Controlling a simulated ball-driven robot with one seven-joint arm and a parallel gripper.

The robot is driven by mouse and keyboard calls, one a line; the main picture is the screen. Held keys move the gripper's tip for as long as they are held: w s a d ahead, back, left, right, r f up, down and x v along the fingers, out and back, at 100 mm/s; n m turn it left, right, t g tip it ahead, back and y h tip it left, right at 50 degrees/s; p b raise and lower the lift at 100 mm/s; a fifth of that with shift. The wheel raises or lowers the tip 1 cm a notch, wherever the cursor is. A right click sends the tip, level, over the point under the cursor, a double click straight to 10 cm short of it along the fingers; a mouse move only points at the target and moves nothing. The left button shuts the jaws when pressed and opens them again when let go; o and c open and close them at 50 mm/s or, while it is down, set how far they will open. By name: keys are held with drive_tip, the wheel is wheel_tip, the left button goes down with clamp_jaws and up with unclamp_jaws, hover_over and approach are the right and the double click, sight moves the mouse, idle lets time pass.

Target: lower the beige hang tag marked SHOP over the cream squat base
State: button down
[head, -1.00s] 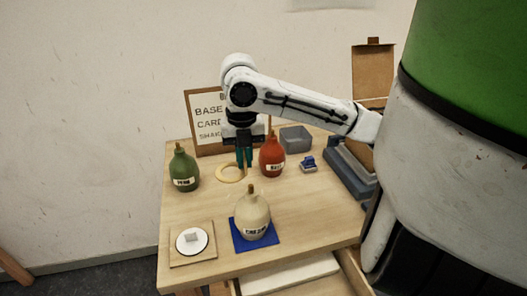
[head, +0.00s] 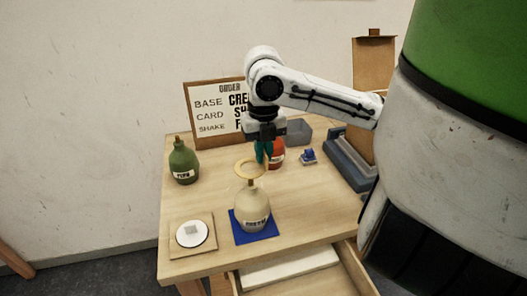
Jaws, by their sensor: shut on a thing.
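The beige hang tag (head: 240,175) is a flat ring, lifted clear of the table; no SHOP marking can be read on it. My gripper (head: 263,160) points down with teal fingers shut on the ring's far right side. The cream squat base (head: 252,212) stands upright on a blue mat (head: 267,236), its narrow neck (head: 252,184) pointing up. The ring shows just above and around the neck's top in the picture; I cannot tell whether the neck tip is inside it.
A green base (head: 183,163) stands at the left, and a red base (head: 278,156) is partly hidden behind my gripper. A white disc (head: 192,233) lies on a board at front left. An order sign (head: 208,110), a grey bin (head: 298,131) and a blue item (head: 308,157) stand behind.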

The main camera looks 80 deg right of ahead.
drive_tip(key=shift+f+b, duration=3.35)
drive_tip(key=shift+f, duration=0.6)
drive_tip(key=c, duration=1.1)
unclamp_jaws()
drive_tip(key=shift+o, duration=0.3)
drive_tip(key=shift+o, duration=1.4)
drive_tip(key=shift+r+p, duration=3.15)
drive_tip(key=shift+r, duration=0.9)
